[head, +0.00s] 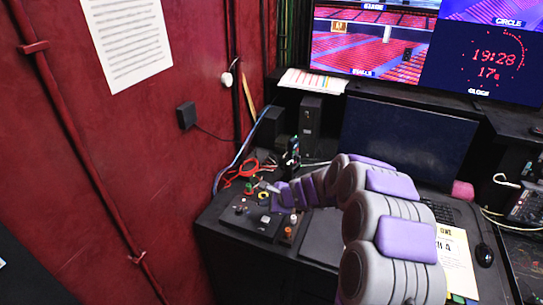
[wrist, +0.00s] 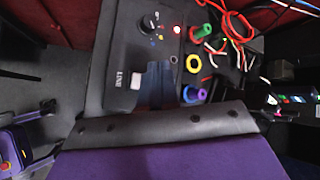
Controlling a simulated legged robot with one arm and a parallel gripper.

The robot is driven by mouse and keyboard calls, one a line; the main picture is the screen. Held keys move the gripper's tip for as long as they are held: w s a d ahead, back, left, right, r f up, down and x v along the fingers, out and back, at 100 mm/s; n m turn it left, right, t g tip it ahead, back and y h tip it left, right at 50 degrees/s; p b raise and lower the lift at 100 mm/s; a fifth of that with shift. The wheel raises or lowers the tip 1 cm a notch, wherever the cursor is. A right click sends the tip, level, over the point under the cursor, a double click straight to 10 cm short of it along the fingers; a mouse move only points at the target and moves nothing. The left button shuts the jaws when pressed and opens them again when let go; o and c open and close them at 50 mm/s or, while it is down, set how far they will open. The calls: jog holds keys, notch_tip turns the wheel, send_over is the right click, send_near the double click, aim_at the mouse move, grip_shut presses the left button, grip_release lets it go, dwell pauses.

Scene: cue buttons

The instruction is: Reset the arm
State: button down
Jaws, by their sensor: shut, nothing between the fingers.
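My arm, grey and purple, reaches from the lower right over the desk in the head view. My gripper (head: 264,187) is at its far end, shut and empty, just above the back of a black control panel (head: 240,222). I cannot tell whether the gripper touches the panel.
Red cables (head: 240,173) lie behind the panel. A red wall (head: 110,150) stands close on the left. Monitors (head: 370,40), a dark screen (head: 408,140), a keyboard (head: 440,212), a yellow-edged paper (head: 455,260) and a mouse (head: 484,255) are to the right.

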jog(key=s+r+n+g, duration=0.2)
jog(key=s+r+n, duration=0.35)
jog(key=s, duration=0.55)
jog(key=s+r+n+g, duration=0.2)
jog(key=s+r+n, duration=0.4)
jog(key=s, duration=0.4)
jog(key=s+d+n+g+h, duration=0.1)
jog(key=s+d+h, duration=0.1)
jog(key=s+d, duration=0.4)
jog(key=s+d+r+n+g+h, duration=0.1)
jog(key=s+d, duration=0.5)
jog(key=s, duration=0.6)
jog(key=s+d+r+n+g+h, duration=0.1)
jog(key=s+d+n+h, duration=0.2)
jog(key=s+d, duration=0.3)
jog(key=s+h, duration=0.1)
jog(key=s, duration=0.3)
jog(key=shift+d+r, duration=0.2)
jog(key=shift+d, duration=0.1)
jog(key=shift+a, duration=0.15)
